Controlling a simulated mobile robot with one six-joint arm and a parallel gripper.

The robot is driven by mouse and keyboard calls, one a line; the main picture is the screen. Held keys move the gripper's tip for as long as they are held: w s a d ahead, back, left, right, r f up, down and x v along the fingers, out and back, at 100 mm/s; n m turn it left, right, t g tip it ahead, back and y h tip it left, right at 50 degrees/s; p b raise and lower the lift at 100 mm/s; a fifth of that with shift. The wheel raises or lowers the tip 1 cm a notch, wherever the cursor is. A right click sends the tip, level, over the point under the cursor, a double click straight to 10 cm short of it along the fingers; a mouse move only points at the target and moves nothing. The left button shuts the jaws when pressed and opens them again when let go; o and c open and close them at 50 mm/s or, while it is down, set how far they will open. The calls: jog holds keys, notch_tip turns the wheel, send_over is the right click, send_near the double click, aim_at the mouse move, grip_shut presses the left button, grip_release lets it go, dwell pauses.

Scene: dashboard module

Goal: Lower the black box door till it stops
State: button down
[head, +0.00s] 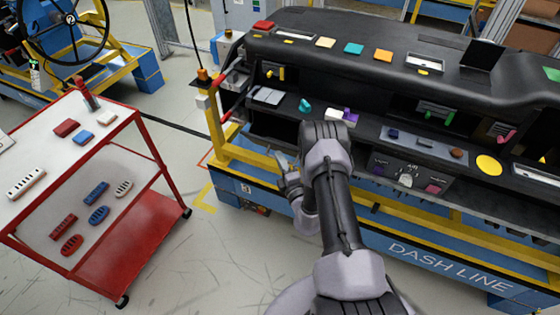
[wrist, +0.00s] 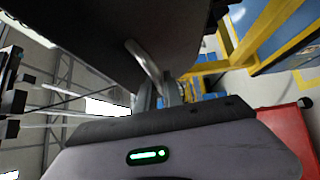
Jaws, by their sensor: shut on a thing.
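The black box door shows as a dark panel (wrist: 95,35) across the top of the wrist view. A pale metal bar handle (wrist: 148,62) stands out from it. My gripper (wrist: 160,97) is shut on this handle, with its fingers at the handle's lower end in the picture. In the head view my gripper (head: 286,178) is low at the left part of the black dashboard (head: 330,50), partly behind my arm. The door cannot be clearly told from the dark dashboard front there, so its angle is unclear.
The dashboard rests on a yellow and blue frame (head: 430,245), with coloured pieces on its top and shelf. A red cart (head: 130,235) with several small parts stands at the left. Grey floor lies free between cart and frame.

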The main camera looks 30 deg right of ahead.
jog(key=shift+s+a+f, duration=0.1)
jog(key=shift+a+f, duration=0.05)
jog(key=shift+f, duration=0.1)
dwell(0.3)
jog(key=c, duration=1.8)
grip_release()
jog(key=shift+o, duration=0.2)
